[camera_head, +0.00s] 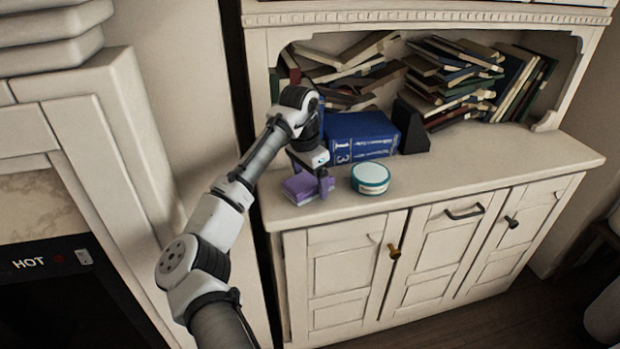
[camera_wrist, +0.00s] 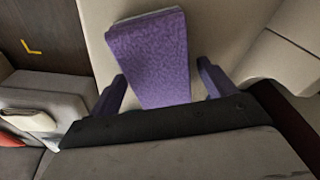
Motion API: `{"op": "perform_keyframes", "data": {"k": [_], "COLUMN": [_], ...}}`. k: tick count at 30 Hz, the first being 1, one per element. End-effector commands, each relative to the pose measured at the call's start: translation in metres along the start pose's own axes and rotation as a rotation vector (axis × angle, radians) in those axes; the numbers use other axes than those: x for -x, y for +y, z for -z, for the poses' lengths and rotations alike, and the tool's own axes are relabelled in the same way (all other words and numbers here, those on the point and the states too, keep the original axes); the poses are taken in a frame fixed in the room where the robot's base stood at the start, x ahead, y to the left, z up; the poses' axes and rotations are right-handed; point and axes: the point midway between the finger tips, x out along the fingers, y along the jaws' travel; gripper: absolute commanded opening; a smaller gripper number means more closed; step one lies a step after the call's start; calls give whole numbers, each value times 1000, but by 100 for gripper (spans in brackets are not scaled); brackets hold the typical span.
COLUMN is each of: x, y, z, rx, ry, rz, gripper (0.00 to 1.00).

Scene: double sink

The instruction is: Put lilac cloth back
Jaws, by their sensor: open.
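The lilac cloth (camera_head: 300,189) is a folded purple block lying on the cream cabinet top, near its left end and front edge. In the wrist view the cloth (camera_wrist: 150,50) reaches in between my two fingers. My gripper (camera_head: 318,176) is low over the cabinet top at the cloth's right side in the head view. The gripper (camera_wrist: 160,69) is open in the wrist view, with a clear gap between the cloth and the right finger. The left finger is close to the cloth's left edge; I cannot tell if they touch. The arm and gripper hide part of the cloth.
Piled books (camera_head: 455,80) fill the back shelf. The cabinet top (camera_head: 500,158) is clear to the right.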

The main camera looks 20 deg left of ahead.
Motion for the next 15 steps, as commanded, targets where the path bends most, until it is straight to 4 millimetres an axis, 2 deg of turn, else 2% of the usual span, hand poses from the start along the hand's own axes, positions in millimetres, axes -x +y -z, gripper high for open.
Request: {"op": "perform_keyframes", "data": {"k": [4, 8, 15], "x": [3, 18, 70], "y": [0, 0, -1], "z": [0, 0, 0], "rx": [0, 0, 1], "ry": [1, 1, 1], "rz": [1, 1, 3], "gripper": [83, 83, 83]}}
